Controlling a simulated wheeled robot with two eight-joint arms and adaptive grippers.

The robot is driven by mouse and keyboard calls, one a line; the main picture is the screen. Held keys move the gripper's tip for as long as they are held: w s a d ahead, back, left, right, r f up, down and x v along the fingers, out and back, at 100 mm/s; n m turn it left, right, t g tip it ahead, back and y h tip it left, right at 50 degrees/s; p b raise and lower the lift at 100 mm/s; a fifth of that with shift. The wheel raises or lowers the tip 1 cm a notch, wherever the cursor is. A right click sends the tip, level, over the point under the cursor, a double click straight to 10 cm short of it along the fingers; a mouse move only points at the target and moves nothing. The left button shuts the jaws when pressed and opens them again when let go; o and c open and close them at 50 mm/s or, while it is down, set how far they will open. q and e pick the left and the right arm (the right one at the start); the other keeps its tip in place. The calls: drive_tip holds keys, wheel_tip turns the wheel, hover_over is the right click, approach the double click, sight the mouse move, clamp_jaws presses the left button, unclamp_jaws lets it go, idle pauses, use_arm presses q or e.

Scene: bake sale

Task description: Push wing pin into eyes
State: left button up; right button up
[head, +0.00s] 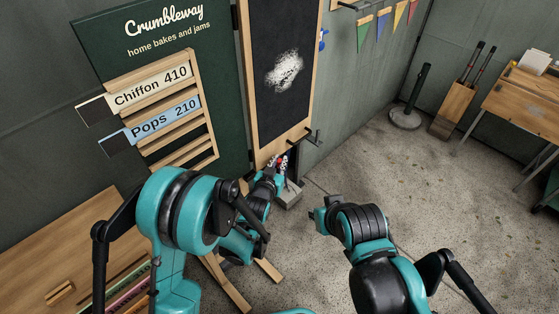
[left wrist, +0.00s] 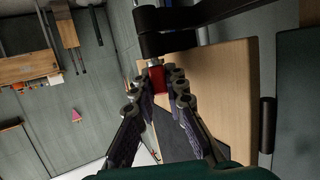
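In the left wrist view a red grip with a pale metal end, which looks like the wing pin (left wrist: 157,80), sits between the fingertips of my left gripper (left wrist: 164,84). The fingers appear closed on it. Its metal end points at a black bracket (left wrist: 168,42), touching or very near it; I cannot tell whether it is inside an eye. In the head view my left gripper (head: 280,164) is low by the bottom edge of the chalkboard wing (head: 285,70), with red showing at its tips. My right arm ends at a teal part (head: 320,215); its fingers are not clear.
The green sign board (head: 150,60) with price strips stands left of the chalkboard. A wooden counter (head: 60,245) is at lower left. A grey block (head: 289,196) stands on the floor below the chalkboard. The floor (head: 400,170) to the right is mostly clear.

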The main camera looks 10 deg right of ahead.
use_arm(q)
drive_tip(key=o, duration=0.4)
drive_tip(key=shift+o, duration=0.2)
wheel_tip(320, 180, up, 10)
drive_tip(key=shift+r, duration=0.1)
idle(0.7)
